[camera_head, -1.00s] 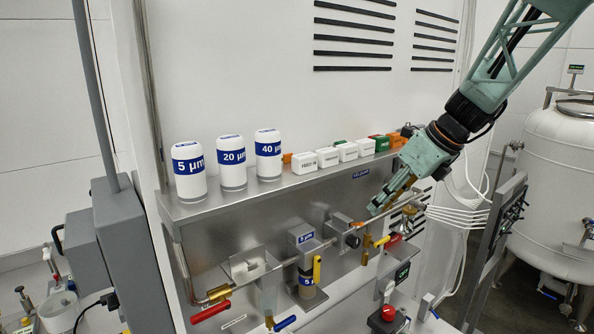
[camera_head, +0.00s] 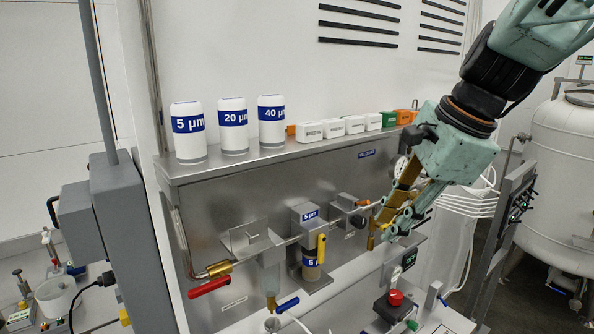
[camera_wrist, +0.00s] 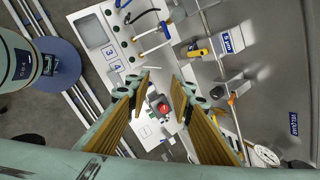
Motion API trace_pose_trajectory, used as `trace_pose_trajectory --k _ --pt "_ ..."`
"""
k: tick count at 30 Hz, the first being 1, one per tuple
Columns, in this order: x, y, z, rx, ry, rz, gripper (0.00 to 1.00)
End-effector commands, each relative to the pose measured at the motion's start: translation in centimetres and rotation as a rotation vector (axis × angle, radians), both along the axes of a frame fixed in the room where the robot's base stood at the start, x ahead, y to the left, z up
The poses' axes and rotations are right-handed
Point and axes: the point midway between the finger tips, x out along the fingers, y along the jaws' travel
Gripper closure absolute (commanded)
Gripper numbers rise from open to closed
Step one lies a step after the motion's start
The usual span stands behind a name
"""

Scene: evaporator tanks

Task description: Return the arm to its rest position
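My gripper (camera_head: 386,232) is in front of the right part of the steel panel (camera_head: 235,262), below the shelf, with its fingers pointing down and to the left. In the wrist view the two yellow-padded fingers of my gripper (camera_wrist: 162,84) stand apart with nothing between them. A red button (camera_wrist: 163,108) shows in the gap, farther off than the fingers. In the head view my arm comes in from the upper right.
White filter cartridges (camera_head: 233,126) and several small boxes (camera_head: 333,128) stand on the shelf (camera_head: 232,164). A pipe with a red-handled valve (camera_head: 208,287) runs below. A grey post cabinet (camera_head: 122,225) stands left, a white tank (camera_head: 562,175) right. The red button (camera_head: 395,298) is below my gripper.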

Motion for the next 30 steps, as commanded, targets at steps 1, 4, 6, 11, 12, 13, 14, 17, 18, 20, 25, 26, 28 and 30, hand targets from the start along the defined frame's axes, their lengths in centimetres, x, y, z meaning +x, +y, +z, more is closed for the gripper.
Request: trace_pose_trajectory --k 1,4,6,11,12,13,14,17,18,20,25,26,28,30 --pt "-1.0 0.2 -0.5 -0.021 -0.013 0.04 0.79" --pt "-3.0 0.4 -1.0 -0.066 -0.034 0.127 0.79" --pt "-4.3 0.5 -1.4 -0.096 -0.05 0.187 0.79" --pt "-7.3 0.6 -2.4 -0.169 -0.081 0.324 0.79" --pt "-8.1 0.7 -2.7 -0.186 -0.089 0.36 0.79" --pt "-8.7 0.7 -2.9 -0.199 -0.094 0.386 0.79" --pt "-9.3 0.7 -3.2 -0.213 -0.099 0.411 0.79" --pt "-11.2 0.7 -4.0 -0.256 -0.116 0.497 0.79" --pt "-11.9 0.6 -4.2 -0.274 -0.123 0.531 0.79" --pt "-13.0 0.6 -4.7 -0.301 -0.134 0.583 0.79" --pt "-16.1 0.4 -6.3 -0.377 -0.159 0.73 0.79" --pt "-16.6 0.3 -6.6 -0.39 -0.164 0.755 0.79" --pt "-17.8 0.1 -7.2 -0.422 -0.173 0.815 0.79" --pt "-19.1 0.0 -7.9 -0.452 -0.183 0.875 0.79"
